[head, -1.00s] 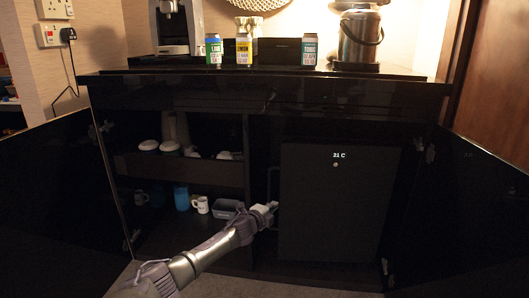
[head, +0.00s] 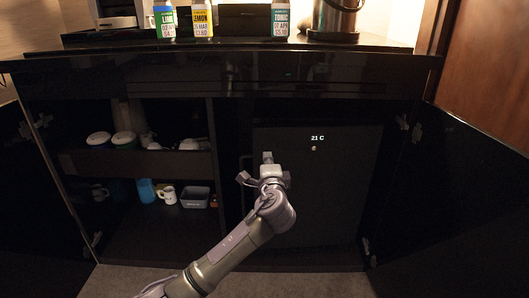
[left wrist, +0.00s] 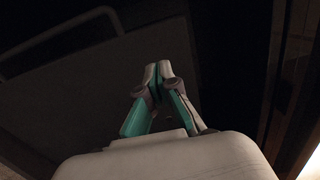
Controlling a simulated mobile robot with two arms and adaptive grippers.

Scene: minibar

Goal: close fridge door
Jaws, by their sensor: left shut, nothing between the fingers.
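The black fridge door (head: 335,195) is in the right half of the cabinet in the head view, with a lit "21 C" display near its top. Its dark bar handle (head: 243,188) runs down its left edge. The door looks flush or nearly so; I cannot tell whether it is fully shut. My left gripper (head: 267,158) is in front of the door's upper left part, just right of the handle. In the left wrist view the gripper (left wrist: 157,72) has its fingertips together and empty, facing a dark panel with a curved bar (left wrist: 60,35) at upper left. Contact is unclear. My right gripper is out of view.
The cabinet doors stand open on the left (head: 30,200) and right (head: 460,190). Left shelves hold a blue cup (head: 146,190), a white mug (head: 167,195) and a grey bin (head: 195,198). Bottles (head: 280,20) stand on the countertop (head: 230,62).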

